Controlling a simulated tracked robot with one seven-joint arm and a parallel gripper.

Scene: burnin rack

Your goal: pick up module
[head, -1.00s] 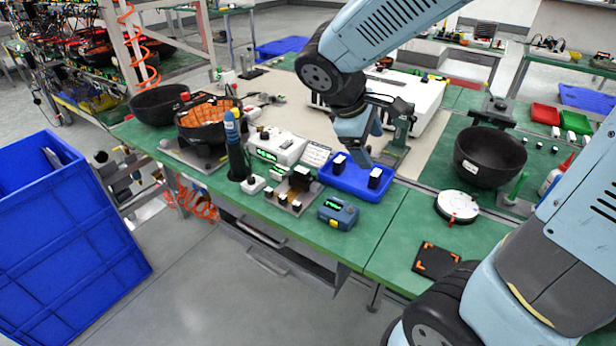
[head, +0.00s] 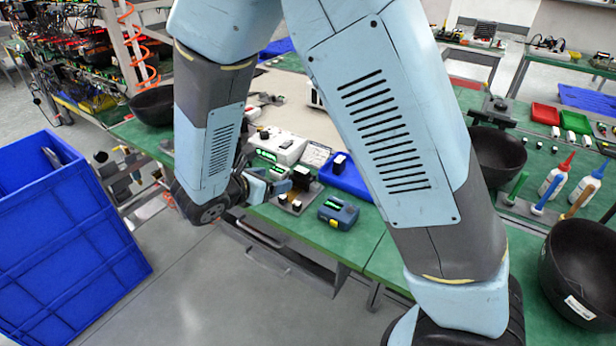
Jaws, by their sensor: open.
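Another dark module with a white top (head: 339,165) is in the blue tray (head: 355,184), whose right part is hidden behind my arm. My gripper (head: 271,185) is at the left side of the fixture, low over the bench's front edge, with its fingers toward the fixture. It is open, and I see nothing held between the fingers. Whether it touches a module cannot be told.
A blue-grey device with a green display (head: 338,212) sits right of the fixture. A white instrument (head: 283,146) stands behind. Black bowls (head: 585,270) and glue bottles (head: 555,180) are at the right. A large blue crate (head: 70,250) stands on the floor at left.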

